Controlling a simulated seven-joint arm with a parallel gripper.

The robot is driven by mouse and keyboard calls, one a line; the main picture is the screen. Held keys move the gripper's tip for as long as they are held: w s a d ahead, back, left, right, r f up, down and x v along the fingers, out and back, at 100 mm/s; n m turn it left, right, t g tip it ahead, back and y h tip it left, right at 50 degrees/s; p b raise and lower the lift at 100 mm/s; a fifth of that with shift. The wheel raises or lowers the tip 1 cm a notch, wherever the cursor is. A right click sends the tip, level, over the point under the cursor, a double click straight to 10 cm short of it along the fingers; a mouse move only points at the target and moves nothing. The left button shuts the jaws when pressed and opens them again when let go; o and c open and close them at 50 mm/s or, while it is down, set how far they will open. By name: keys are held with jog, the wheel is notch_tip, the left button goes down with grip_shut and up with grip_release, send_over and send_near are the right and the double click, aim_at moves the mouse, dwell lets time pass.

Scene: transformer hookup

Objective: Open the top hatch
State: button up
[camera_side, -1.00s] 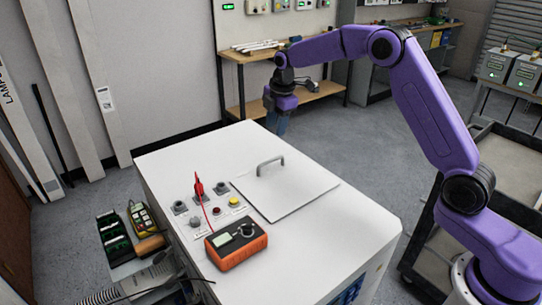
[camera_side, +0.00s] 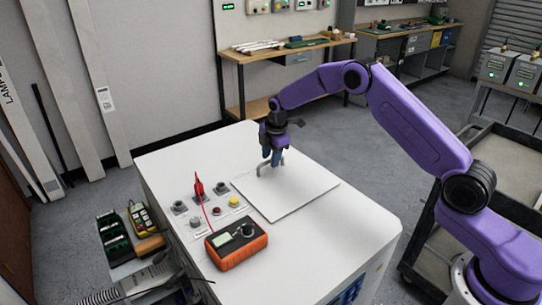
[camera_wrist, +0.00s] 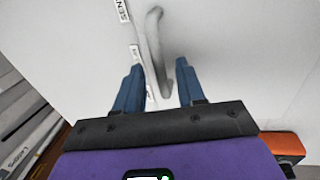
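The top hatch (camera_side: 290,190) is a flat white panel lying closed on top of the white cabinet (camera_side: 340,230). A grey bow-shaped handle (camera_side: 282,158) stands on it near its back left edge. My gripper (camera_side: 271,160) is over the handle in the side view and partly hides it. In the wrist view my gripper (camera_wrist: 156,84) has its two blue fingers apart. The handle (camera_wrist: 154,50) lies ahead of and between the fingertips there, and no finger clearly touches it.
An orange meter (camera_side: 237,246) sits at the cabinet's front left corner. A red probe (camera_side: 198,188) stands among several knobs and buttons left of the hatch. A dark cart (camera_side: 490,200) stands at right. The top right of the cabinet is bare.

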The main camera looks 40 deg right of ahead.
jog(key=shift+c, duration=0.3)
grip_shut()
jog(key=shift+s, duration=0.1)
send_over(308, 201)
dwell(0.6)
jog(key=shift+o, duration=0.3)
grip_release()
